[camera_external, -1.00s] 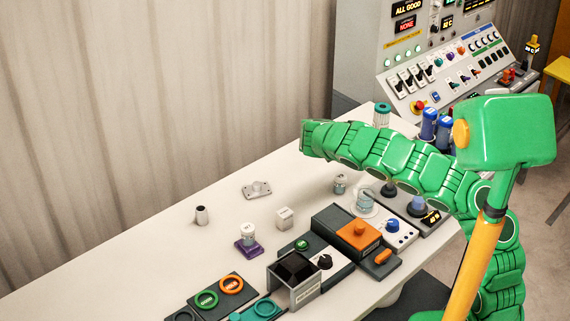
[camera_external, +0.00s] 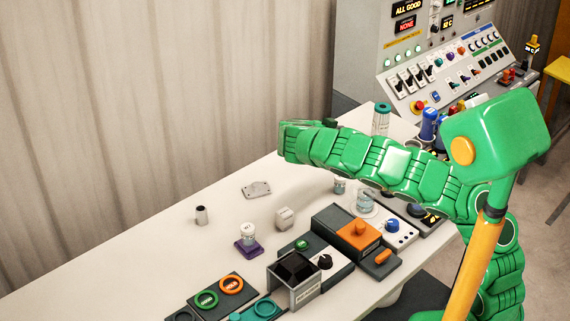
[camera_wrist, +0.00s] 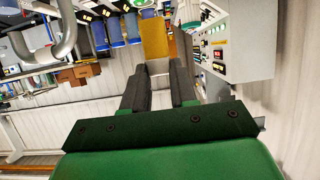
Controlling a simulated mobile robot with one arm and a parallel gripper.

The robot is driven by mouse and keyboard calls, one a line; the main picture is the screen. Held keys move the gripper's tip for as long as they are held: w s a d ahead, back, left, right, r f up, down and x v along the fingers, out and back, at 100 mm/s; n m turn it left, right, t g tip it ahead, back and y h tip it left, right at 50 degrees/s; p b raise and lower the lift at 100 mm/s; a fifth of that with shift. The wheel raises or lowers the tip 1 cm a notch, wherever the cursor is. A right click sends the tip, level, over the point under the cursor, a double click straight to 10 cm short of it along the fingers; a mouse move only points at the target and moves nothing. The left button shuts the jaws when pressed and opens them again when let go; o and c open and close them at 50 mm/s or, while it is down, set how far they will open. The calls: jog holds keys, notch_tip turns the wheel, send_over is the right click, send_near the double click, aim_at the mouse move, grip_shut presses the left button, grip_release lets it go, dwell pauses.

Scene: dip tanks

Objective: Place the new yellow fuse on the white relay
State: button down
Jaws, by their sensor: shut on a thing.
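My gripper (camera_wrist: 160,68) shows in the wrist view with its two dark fingers closed on a yellow block-like thing with a pale end, which looks like the yellow fuse (camera_wrist: 154,38). In the external view my arm reaches left above the white table. I cannot make out the fingers or the fuse there. A small white block (camera_external: 285,219), possibly the white relay, stands on the table below the arm, apart from it. A white cylinder (camera_external: 248,231) on a purple base stands to its left. I cannot tell for certain which is the relay.
A row of dark modules with an orange block (camera_external: 359,233) and a grey open box (camera_external: 294,287) lines the table's near side. Glass jars (camera_external: 366,200) stand beneath my arm. A control panel (camera_external: 440,60) is behind.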

jog(key=s+a+f+n+t+y, duration=0.1)
jog(key=s+a+f+n+y, duration=0.1)
jog(key=s+a, duration=0.75)
jog(key=s+a+f+n+t+y, duration=0.2)
jog(key=s+a+y, duration=0.1)
jog(key=s+a, duration=0.6)
notch_tip(320, 180, down, 7)
jog(key=s+d, duration=0.1)
jog(key=shift+s, duration=0.1)
jog(key=c, duration=0.9)
grip_release()
jog(key=v, duration=1.2)
jog(key=shift+a, duration=0.25)
